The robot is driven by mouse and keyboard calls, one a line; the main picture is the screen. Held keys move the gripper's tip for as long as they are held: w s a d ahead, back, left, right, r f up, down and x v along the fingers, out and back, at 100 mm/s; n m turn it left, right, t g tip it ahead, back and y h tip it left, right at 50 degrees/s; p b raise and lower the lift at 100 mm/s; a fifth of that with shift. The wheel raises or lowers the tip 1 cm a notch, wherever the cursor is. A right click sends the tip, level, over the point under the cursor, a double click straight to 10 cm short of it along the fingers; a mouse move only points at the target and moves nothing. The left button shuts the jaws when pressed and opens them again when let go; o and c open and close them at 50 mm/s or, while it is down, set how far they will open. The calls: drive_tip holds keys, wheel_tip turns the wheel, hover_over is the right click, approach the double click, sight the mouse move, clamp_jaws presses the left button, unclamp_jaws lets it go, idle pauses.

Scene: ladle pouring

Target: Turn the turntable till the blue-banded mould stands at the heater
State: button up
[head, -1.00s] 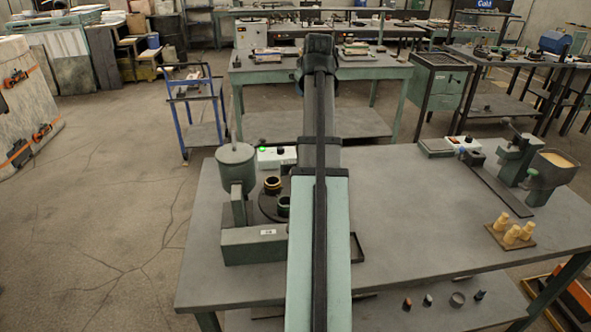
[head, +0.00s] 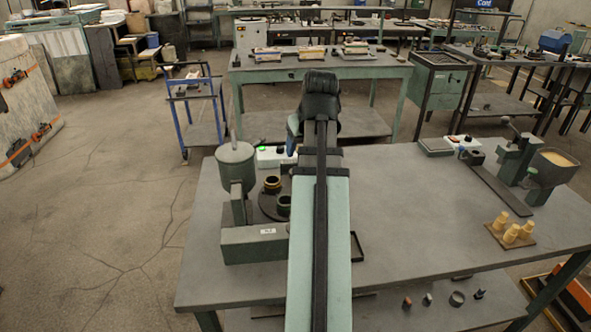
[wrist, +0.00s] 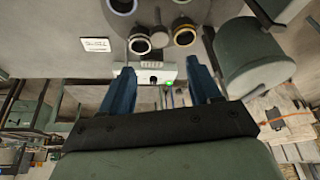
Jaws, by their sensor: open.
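The turntable (head: 266,209) is a dark disc at the left of the bench, partly hidden by my arm. A yellow-banded mould (head: 272,184) and a dark mould (head: 284,203) stand on it. In the wrist view, one mould (wrist: 121,6) has a pale bluish rim; others (wrist: 139,44) (wrist: 184,34) have cream and yellow rims. A slim post (wrist: 158,38) shows between them. A green pot (head: 235,166), possibly the heater, stands left of the turntable. My gripper (wrist: 165,80) is open and empty, apart from the moulds; its blue fingers show in the head view (head: 293,130).
A white box (head: 272,157) with a green light stands behind the turntable. The green pot (wrist: 255,60) is close right of my fingers in the wrist view. Yellow pieces on a small board (head: 512,234) are at the right. The bench middle is clear.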

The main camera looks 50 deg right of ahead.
drive_tip(key=x, duration=1.1)
drive_tip(key=shift+w+f, duration=0.1)
drive_tip(key=shift+f, duration=0.15)
clamp_jaws()
idle(0.5)
